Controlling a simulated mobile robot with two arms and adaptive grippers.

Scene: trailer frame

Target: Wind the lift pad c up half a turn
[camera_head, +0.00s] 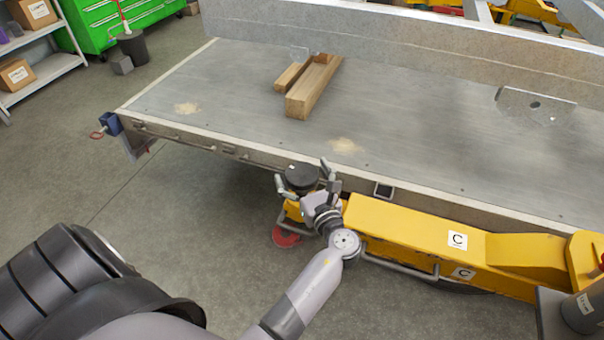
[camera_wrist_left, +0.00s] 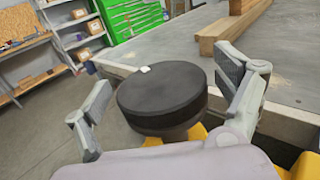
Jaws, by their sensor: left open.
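The lift pad c is a round black disc (camera_head: 301,178) with a small white mark on top, at the end of the yellow lift arm (camera_head: 410,222) that carries "C" labels. In the left wrist view the pad (camera_wrist_left: 162,95) sits between the two fingers, on a yellow part. My left gripper (camera_head: 305,182) is open, one finger on each side of the pad. A gap shows at the left finger; I cannot tell whether the right finger touches. The right gripper is not in view.
The grey trailer deck (camera_head: 230,100) lies just behind and above the pad, with its edge close to the right finger. Wooden blocks (camera_head: 313,88) lie on it. A red disc (camera_head: 285,237) is low beside the arm.

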